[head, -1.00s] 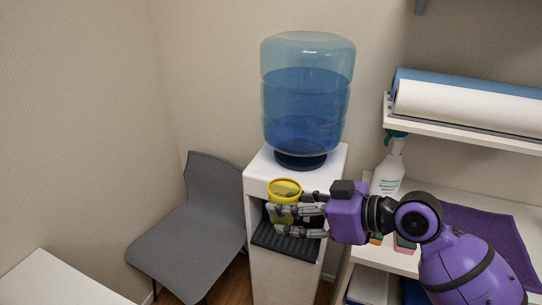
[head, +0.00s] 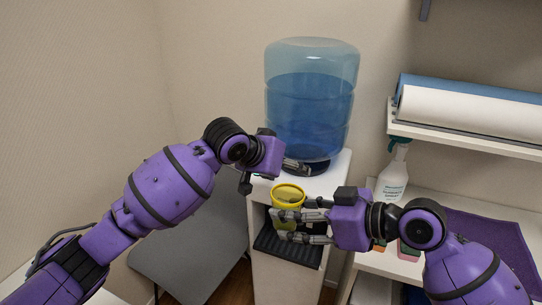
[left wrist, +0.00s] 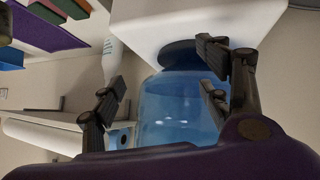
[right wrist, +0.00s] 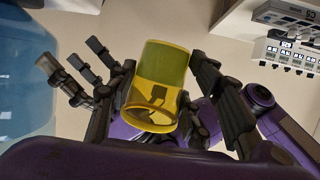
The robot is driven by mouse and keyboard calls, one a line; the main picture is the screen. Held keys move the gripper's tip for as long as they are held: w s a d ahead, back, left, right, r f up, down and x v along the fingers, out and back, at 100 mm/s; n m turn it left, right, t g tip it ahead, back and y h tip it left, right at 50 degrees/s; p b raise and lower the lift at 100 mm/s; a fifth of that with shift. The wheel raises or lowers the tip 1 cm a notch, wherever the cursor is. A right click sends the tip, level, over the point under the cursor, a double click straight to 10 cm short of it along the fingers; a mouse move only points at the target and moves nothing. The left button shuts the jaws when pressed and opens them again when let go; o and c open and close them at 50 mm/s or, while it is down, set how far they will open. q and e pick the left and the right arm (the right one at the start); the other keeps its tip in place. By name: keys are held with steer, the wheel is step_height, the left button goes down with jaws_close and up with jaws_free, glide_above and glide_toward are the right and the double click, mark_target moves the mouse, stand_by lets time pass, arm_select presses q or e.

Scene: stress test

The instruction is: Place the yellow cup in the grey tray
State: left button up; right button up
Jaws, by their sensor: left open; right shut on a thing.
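The yellow cup (head: 287,196) is see-through and stands in the fingers of my right gripper (head: 281,225), in front of the water dispenser's niche. In the right wrist view the yellow cup (right wrist: 160,80) sits between fingers on both sides. The dark grey tray (head: 290,250) is the ribbed ledge of the dispenser, below the cup and right gripper. Whether the cup's base touches it is hidden by the fingers. My left gripper (head: 302,167) is just above the cup, by the foot of the bottle. In the left wrist view its fingers (left wrist: 160,82) are apart and empty.
The blue bottle (head: 310,100) stands on the white dispenser (head: 335,178). A grey chair (head: 185,250) is to its left. At right are a spray bottle (head: 393,172), a purple mat (head: 490,232) and a shelf with rolls (head: 465,105).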

arm_select(q)
steer(key=s+r+m+g, duration=0.2)
steer(key=s+r, duration=0.3)
steer(key=r, duration=0.4)
steer(key=m+g+y, duration=0.3)
glide_toward(290, 196)
steer(key=s+r, duration=0.3)
steer(key=r, duration=0.1)
steer(key=x, duration=1.1)
steer(key=shift+a+f, duration=0.25)
steer(key=shift+s, duration=0.1)
steer(key=c, duration=1.3)
arm_select(e)
steer(key=shift+r, duration=0.1)
steer(key=o, duration=0.8)
